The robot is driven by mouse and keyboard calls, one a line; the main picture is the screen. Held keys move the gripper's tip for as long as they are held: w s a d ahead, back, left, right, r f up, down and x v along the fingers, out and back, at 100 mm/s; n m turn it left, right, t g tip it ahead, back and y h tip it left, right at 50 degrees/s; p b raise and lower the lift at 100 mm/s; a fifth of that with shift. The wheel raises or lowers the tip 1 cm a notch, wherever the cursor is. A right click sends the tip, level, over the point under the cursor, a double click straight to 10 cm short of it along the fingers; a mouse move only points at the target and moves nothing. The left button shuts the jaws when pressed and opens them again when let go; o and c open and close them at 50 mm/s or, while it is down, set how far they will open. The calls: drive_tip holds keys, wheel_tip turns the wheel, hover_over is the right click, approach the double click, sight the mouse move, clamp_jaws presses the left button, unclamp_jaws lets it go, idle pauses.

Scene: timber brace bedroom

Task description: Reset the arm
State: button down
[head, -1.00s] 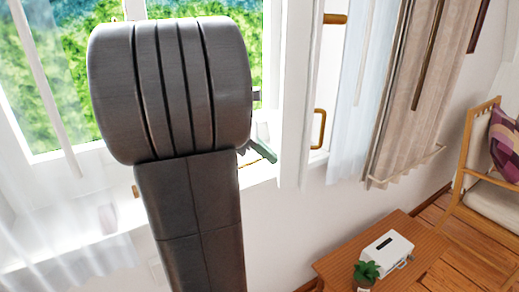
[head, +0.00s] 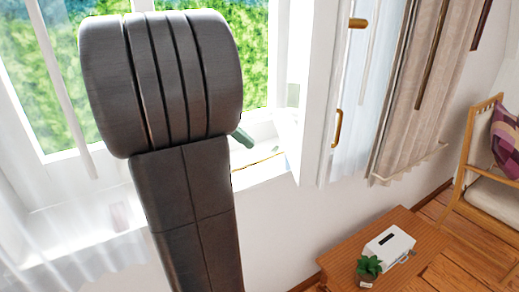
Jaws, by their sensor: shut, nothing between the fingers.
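My dark grey arm (head: 185,160) rises through the left half of the head view, in front of the window. Its thick rounded joint covers part of the panes. A small grey-green tip of my gripper (head: 243,137) sticks out to the right from behind the arm, just above the sill. It is shut and holds nothing. Most of the gripper is hidden behind the arm. The open white window sash (head: 318,100) stands to the right of the tip, apart from it, with brass handles (head: 337,128).
A wooden table (head: 420,248) at the lower right carries a white box (head: 389,245) and a potted plant (head: 369,267). A wooden chair (head: 468,150) stands farther right. Beige curtains (head: 418,100) hang beside the window, and sheer white curtain (head: 60,255) hangs at the left.

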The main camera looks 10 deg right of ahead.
drive_tip(key=v, duration=0.3)
drive_tip(key=shift+s+a+r, duration=0.1)
drive_tip(key=shift+a+r, duration=0.1)
drive_tip(key=shift+a, duration=0.15)
